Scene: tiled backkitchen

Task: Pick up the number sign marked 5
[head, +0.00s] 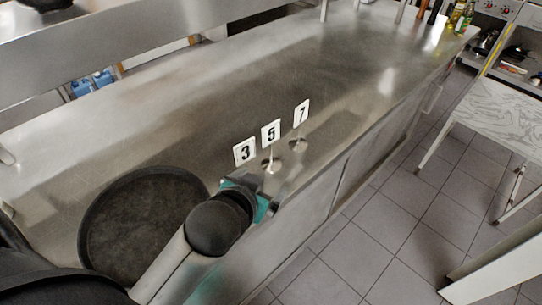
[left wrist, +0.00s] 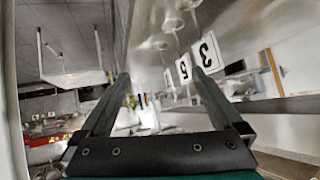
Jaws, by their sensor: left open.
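The number sign marked 5 (head: 271,133) is a small white card with a black digit, upright on a thin stem with a round metal base on the steel counter. It stands between sign 3 (head: 244,152) and sign 7 (head: 301,112). My left gripper (head: 248,190) is just in front of sign 3, partly hidden by my own wrist. In the left wrist view its two fingers are wide apart and empty. There, sign 5 (left wrist: 184,68) appears beyond the fingers, left of sign 3 (left wrist: 207,52), near the right finger. My right gripper is not visible.
A round dark tray (head: 97,220) lies on the counter left of my left arm. The steel counter (head: 340,60) is clear behind the signs. Bottles (head: 458,18) stand at its far end. Tiled floor (head: 395,225) and a white table (head: 500,105) are on the right.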

